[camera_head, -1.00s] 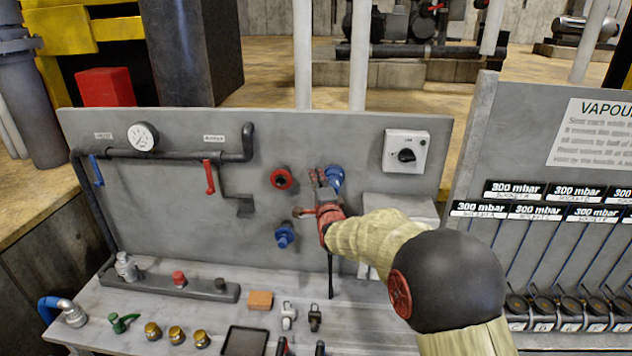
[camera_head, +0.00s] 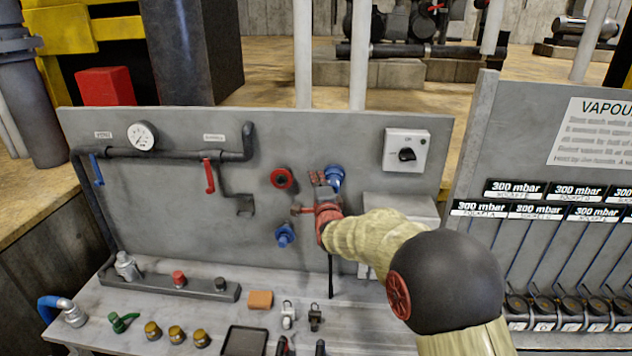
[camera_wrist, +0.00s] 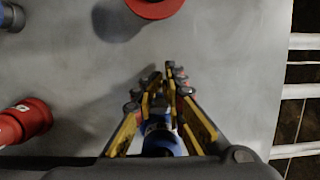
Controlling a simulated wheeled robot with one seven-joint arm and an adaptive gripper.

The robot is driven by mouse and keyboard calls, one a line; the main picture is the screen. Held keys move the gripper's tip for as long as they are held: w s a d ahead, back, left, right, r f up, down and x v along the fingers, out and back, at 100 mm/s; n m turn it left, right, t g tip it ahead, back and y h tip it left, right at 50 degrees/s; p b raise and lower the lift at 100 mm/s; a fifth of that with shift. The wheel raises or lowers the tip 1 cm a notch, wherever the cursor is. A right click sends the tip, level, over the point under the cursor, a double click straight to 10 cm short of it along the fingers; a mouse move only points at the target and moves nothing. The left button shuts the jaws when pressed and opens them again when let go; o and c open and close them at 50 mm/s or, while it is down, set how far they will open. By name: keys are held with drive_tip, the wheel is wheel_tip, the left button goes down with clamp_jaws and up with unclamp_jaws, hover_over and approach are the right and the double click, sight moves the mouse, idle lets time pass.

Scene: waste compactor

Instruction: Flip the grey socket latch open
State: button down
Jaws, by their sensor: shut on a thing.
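My gripper (camera_head: 318,194) is at the grey panel, with its fingers close in front of the upper blue socket (camera_head: 336,176). In the wrist view the yellow-edged fingers (camera_wrist: 168,88) converge toward their tips. A blue socket part (camera_wrist: 160,140) lies between them, low in the picture, and the fingers are closed around it. No separate grey latch can be made out; the fingers and hand cover much of that spot. A red socket (camera_head: 282,178) is to the left of the gripper. A lower blue socket (camera_head: 284,236) is below it.
A white rotary switch box (camera_head: 407,152) is mounted at the upper right of the panel. Pipes, a gauge (camera_head: 142,136) and a red valve handle (camera_head: 209,177) are at left. Small fittings and an orange block (camera_head: 260,300) lie on the bench below.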

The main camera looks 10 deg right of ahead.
drive_tip(key=shift+w+m+g+h+b, duration=0.15)
drive_tip(key=shift+m+h+b, duration=0.1)
drive_tip(key=shift+m+h, duration=0.6)
drive_tip(key=shift+w+m+g+h+b, duration=0.2)
drive_tip(key=shift+m+h, duration=0.25)
drive_tip(key=shift+h, duration=0.7)
drive_tip(key=shift+s+f, duration=0.1)
drive_tip(key=c, duration=1.9)
unclamp_jaws()
drive_tip(key=shift+s, duration=0.1)
drive_tip(key=v, duration=1.1)
drive_tip(key=shift+s+a, duration=0.2)
drive_tip(key=shift+s, duration=0.15)
